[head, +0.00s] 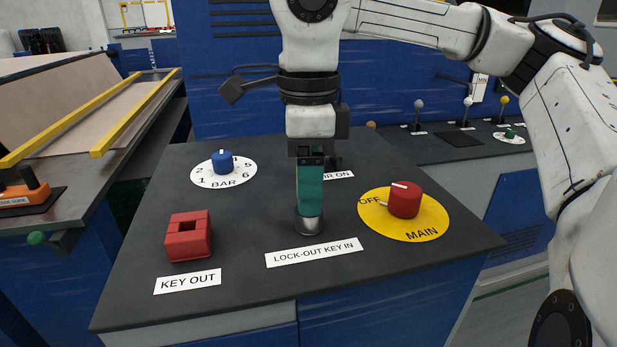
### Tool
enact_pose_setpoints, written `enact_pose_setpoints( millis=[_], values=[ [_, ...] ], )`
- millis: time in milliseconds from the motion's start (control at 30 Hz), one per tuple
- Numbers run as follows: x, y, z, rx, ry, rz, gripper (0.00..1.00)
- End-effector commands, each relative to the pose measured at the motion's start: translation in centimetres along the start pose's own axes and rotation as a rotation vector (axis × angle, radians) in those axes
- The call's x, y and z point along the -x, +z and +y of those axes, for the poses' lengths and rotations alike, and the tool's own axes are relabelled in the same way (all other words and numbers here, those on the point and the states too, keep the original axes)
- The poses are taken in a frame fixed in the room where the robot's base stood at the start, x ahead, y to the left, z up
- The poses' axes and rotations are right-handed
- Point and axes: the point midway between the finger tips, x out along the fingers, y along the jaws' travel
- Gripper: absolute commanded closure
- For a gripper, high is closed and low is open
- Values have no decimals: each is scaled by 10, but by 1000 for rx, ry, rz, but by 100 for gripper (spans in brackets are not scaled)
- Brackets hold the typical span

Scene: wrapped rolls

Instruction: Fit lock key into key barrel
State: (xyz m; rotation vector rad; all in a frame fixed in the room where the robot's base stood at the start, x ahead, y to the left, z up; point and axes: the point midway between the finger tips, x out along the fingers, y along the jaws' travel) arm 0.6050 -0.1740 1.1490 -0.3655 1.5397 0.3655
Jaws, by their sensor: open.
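The lock key (309,188), a teal upright piece with a yellow strip on its left edge, stands over the key barrel (308,224). The barrel is a short silver metal cylinder on the dark panel, just behind the "LOCK-OUT KEY IN" label. The key's lower end meets the barrel's top; how deep it sits cannot be told. My gripper (310,163) points down from above, at the key's upper end. It is open, with the key under and between its jaws; the fingers are partly hidden against the key.
A red square block (188,237) with a hole stands behind the "KEY OUT" label. A blue knob (222,161) on a white dial is at the back left. A red knob (405,200) on a yellow "MAIN" disc stands right of the barrel. Small levers (467,110) stand further back right.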

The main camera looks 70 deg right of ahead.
Motion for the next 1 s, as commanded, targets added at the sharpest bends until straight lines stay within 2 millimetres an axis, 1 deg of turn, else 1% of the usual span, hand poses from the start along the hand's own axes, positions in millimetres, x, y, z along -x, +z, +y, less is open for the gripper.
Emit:
enact_pose_setpoints(
  millis=[167,267,367,600,700,833,1000],
  values=[
    [2,0,0,0,0,0,37],
    [10,0,0,-2,-1,-1,37],
    [25,0,0,-2,-2,0,37],
    [72,0,-1,-2,-2,-1,37],
    [88,0,0,-2,-1,0,37],
    [101,0,0,-1,-1,0,37],
    [108,0,0,1,0,0,37]
  ],
)
